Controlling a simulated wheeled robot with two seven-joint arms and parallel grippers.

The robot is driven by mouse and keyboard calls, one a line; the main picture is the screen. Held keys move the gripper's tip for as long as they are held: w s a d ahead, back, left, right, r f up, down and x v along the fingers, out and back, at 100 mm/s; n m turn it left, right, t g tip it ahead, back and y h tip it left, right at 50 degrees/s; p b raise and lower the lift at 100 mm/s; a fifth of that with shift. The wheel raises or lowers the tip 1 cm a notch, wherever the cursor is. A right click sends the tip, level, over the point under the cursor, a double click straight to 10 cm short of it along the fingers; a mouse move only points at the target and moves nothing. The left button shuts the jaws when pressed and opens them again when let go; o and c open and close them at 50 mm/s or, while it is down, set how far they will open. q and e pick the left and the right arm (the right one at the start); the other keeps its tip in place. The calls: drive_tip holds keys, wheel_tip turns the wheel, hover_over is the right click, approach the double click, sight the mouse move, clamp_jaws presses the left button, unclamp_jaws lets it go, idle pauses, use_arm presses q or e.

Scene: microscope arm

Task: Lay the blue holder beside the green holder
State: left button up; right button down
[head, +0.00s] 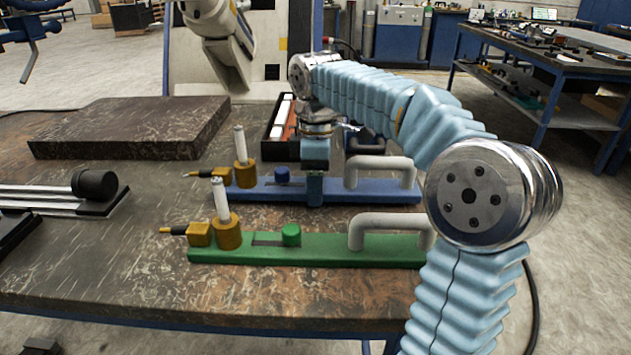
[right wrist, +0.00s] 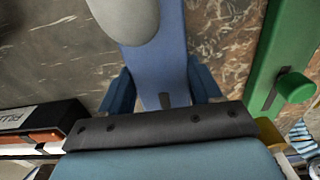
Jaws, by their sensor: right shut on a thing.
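The blue holder (head: 345,190) is a long flat blue bar with a grey arched handle, a blue knob and a brass fitting with a white rod. The green holder (head: 330,250), of the same build with a green knob, lies nearer the front edge, roughly parallel, with a strip of table between them. My right gripper (head: 315,190) comes down from above and is shut across the middle of the blue bar. In the right wrist view its fingers straddle the blue holder (right wrist: 155,60), and the green holder (right wrist: 285,60) lies to the right. My left gripper is not in view.
A dark stone slab (head: 130,130) lies at the back left. A tray with an orange-brown item and white pieces (head: 280,125) sits behind the blue holder. A black-knobbed device (head: 95,185) is at left.

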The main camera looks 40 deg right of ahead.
drive_tip(key=shift+f, duration=0.55)
drive_tip(key=shift+c, duration=1)
unclamp_jaws()
drive_tip(key=shift+f, duration=0.1)
wheel_tip(320, 180, up, 13)
drive_tip(key=shift+r, duration=0.2)
